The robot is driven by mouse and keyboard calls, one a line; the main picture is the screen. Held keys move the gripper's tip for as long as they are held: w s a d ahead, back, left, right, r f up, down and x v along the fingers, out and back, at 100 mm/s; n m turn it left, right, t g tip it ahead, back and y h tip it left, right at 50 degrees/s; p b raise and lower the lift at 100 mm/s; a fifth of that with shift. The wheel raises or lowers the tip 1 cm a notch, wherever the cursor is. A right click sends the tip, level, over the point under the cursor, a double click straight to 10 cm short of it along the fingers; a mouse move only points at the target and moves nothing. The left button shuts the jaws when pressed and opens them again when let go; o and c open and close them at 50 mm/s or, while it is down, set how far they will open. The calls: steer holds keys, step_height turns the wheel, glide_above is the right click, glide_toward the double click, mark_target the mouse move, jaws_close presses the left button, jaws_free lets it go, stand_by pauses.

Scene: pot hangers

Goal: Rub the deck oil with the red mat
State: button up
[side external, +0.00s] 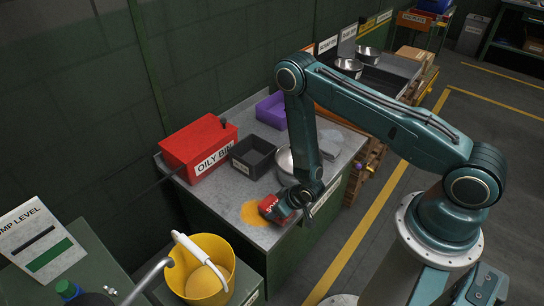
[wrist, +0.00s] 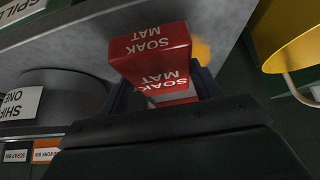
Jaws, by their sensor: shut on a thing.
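The red mat (side external: 269,207), a red block marked SOAK MAT, is held in my gripper (side external: 284,208) at the front of the grey bench top. In the wrist view the red mat (wrist: 150,50) sits between my two fingers (wrist: 162,92). The deck oil (side external: 252,213) is an orange patch on the bench top, just left of the mat. Part of the oil (wrist: 201,50) shows beside the mat in the wrist view; the mat hides some of it. I cannot tell whether the mat touches the surface.
A red OILY BIN (side external: 200,148), a dark grey bin (side external: 252,157) and a purple tray (side external: 271,110) stand toward the bench's back. A metal bowl (side external: 285,162) is close behind my gripper. A yellow bucket (side external: 203,283) stands at front left.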

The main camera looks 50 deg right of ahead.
mark_target(240, 204)
steer(key=shift+f, duration=1.65)
steer(key=shift+w+r, duration=0.15)
steer(key=shift+w, duration=1.1)
steer(key=shift+c, duration=0.4)
steer(key=shift+w, duration=4.85)
steer(key=shift+s+a, duration=0.1)
steer(key=shift+a, duration=0.8)
steer(key=shift+s+a, duration=0.1)
steer(key=shift+s, duration=5.85)
steer(key=shift+a, duration=1.05)
steer(key=shift+w+d, duration=0.15)
steer(key=shift+w, duration=5.9)
step_height(240, 204, up, 8)
